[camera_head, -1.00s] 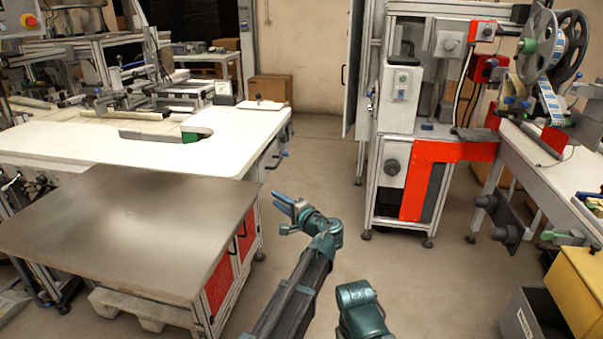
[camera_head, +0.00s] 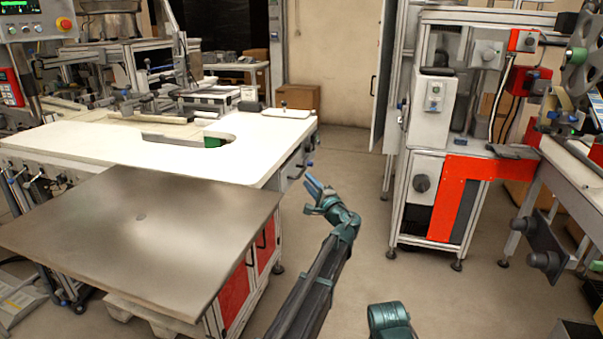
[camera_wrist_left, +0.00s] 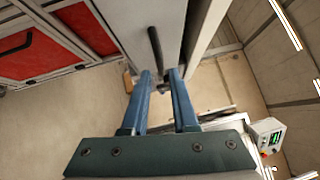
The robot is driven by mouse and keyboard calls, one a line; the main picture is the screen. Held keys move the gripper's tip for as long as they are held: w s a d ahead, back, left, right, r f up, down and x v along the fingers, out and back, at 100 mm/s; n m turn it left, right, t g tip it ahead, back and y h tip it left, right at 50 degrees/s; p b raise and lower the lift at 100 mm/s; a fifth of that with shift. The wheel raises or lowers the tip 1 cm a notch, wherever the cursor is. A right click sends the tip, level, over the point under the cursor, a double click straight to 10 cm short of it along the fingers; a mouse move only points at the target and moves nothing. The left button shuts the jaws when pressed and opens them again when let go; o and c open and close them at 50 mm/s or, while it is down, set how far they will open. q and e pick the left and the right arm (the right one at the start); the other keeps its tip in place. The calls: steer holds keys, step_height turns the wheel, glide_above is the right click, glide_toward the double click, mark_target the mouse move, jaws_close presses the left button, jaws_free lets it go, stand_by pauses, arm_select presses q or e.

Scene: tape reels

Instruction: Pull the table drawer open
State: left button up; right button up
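The table (camera_head: 215,170) has a white top and stands at the left in the head view. In the left wrist view, a grey drawer front (camera_wrist_left: 172,32) carries a black bar handle (camera_wrist_left: 155,48). My left gripper (camera_head: 309,187) is beside the table's right end in the head view. In the left wrist view, its two blue fingers (camera_wrist_left: 160,72) are apart, with the handle's near end lined up between their tips. I see no clear contact. The drawer front looks flush, but the angle makes this hard to judge. My right gripper is out of view.
A metal-topped cabinet (camera_head: 140,230) with red fronts (camera_head: 235,294) stands close to the left arm. A machine with a red panel (camera_head: 462,195) stands at the right. The floor (camera_head: 365,240) between them is clear. A cardboard box (camera_head: 299,97) is at the back.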

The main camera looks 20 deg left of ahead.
mark_target(301, 172)
arm_select(q)
steer(key=x, duration=0.6)
steer(key=shift+p, duration=0.3)
jaws_close()
steer(key=shift+s, duration=0.1)
stand_by(1.0)
